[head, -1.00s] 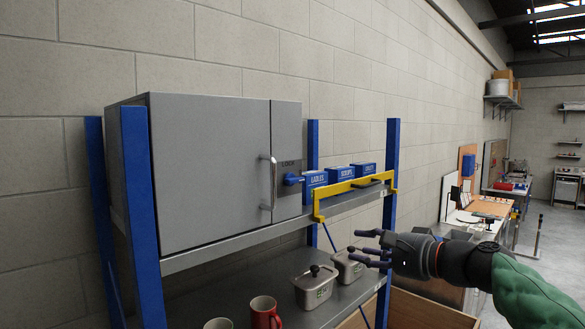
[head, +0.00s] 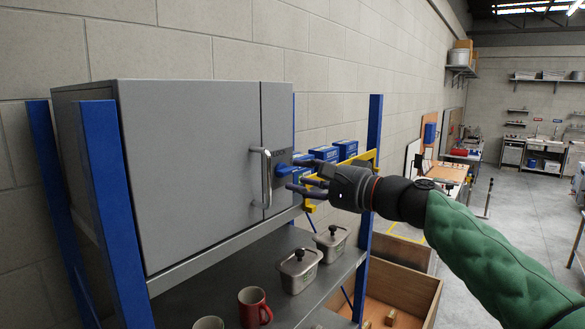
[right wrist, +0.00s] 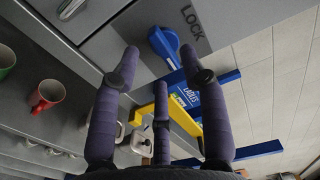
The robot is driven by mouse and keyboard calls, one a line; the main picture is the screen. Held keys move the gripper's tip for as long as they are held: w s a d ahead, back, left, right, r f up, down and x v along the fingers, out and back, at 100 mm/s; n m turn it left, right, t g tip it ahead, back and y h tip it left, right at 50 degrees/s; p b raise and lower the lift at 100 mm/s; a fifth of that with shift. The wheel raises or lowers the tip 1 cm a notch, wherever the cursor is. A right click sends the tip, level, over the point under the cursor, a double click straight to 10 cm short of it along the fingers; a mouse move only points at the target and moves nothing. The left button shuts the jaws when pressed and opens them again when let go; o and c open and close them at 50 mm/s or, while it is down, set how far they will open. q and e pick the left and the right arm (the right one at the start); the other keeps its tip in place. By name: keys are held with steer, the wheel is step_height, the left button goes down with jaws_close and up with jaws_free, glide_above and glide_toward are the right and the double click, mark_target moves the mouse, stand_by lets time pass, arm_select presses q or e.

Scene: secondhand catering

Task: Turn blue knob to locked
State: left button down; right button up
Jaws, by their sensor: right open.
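The blue knob (head: 284,170) is on the narrow right-hand panel of the grey cabinet (head: 190,165), beside the door handle (head: 266,178). In the right wrist view the knob (right wrist: 164,44) has a rounded hub and a lever part, next to the printed word LOCK (right wrist: 192,22). My right gripper (head: 296,175) is open, its fingers pointing at the knob. In the right wrist view the fingers (right wrist: 159,62) spread around the knob's line; whether any touches it, I cannot tell. My left gripper is not in view.
Blue labelled boxes (head: 346,149) and a yellow bar (head: 368,158) stand just beyond the gripper on the shelf. Lidded metal tins (head: 300,270) and a red mug (head: 253,307) are on the lower shelf. A blue post (head: 373,120) rises behind the hand.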

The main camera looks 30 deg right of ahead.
steer(key=shift+p+x, duration=0.35)
steer(key=shift+x, duration=0.55)
steer(key=shift+w+a+r, duration=0.1)
steer(key=shift+w+a, duration=0.1)
steer(key=shift+w, duration=0.15)
steer(key=shift+s+d, duration=0.1)
steer(key=shift+s, duration=0.05)
jaws_close()
steer(key=n+b, duration=0.7)
steer(key=n, duration=0.2)
steer(key=n+b, duration=0.7)
steer(key=n, duration=0.2)
steer(key=shift+d+r+b, duration=0.15)
steer(key=shift+r+b, duration=0.05)
steer(key=shift+b, duration=0.2)
